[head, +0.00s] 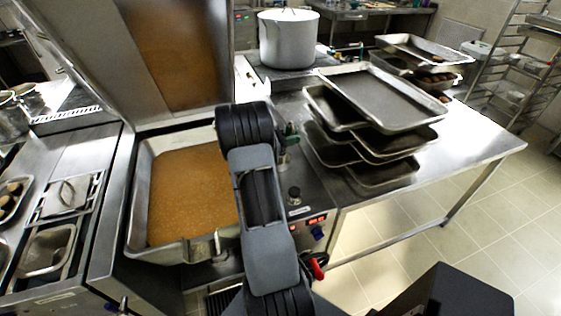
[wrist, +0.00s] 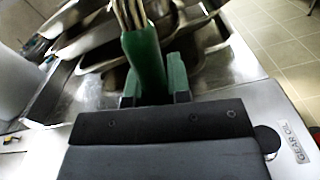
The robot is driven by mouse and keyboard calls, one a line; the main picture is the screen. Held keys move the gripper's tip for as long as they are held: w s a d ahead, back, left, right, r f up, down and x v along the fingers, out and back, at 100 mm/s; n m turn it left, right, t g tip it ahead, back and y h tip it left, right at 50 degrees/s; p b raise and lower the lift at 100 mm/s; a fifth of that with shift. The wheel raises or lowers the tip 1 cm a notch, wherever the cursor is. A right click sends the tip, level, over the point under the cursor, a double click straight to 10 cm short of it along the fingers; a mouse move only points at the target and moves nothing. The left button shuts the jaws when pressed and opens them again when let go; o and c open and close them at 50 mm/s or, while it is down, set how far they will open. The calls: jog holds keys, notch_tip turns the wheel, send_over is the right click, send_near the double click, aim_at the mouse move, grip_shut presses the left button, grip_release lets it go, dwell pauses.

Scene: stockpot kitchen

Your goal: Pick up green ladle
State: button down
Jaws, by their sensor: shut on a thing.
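The green ladle (wrist: 143,55) shows in the wrist view as a green handle with shiny metal parts above it, running out of the top of the picture. My gripper (wrist: 156,84) is shut on the green handle, which stands between its fingers. The far end of the ladle is out of view. In the head view my arm hides most of the gripper, and only a small green part (head: 290,133) shows beside the arm, near the counter between the pan and the trays. I cannot tell there whether it is the ladle or a finger.
A stack of metal trays (head: 385,92) stands on the steel table to the right. A large stockpot (head: 288,42) stands behind. A deep pan of brown liquid (head: 190,190) lies left of my arm, its lid (head: 170,50) raised. Control knobs (head: 294,192) sit on the counter front.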

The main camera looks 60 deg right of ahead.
jog(key=shift+r, duration=0.1)
dwell(0.3)
jog(key=s+a+r+b, duration=0.4)
jog(key=s+a+r, duration=0.5)
jog(key=r, duration=0.4)
jog(key=shift+s+a, duration=0.15)
jog(key=shift+a, duration=0.6)
jog(key=shift+s+f, duration=0.1)
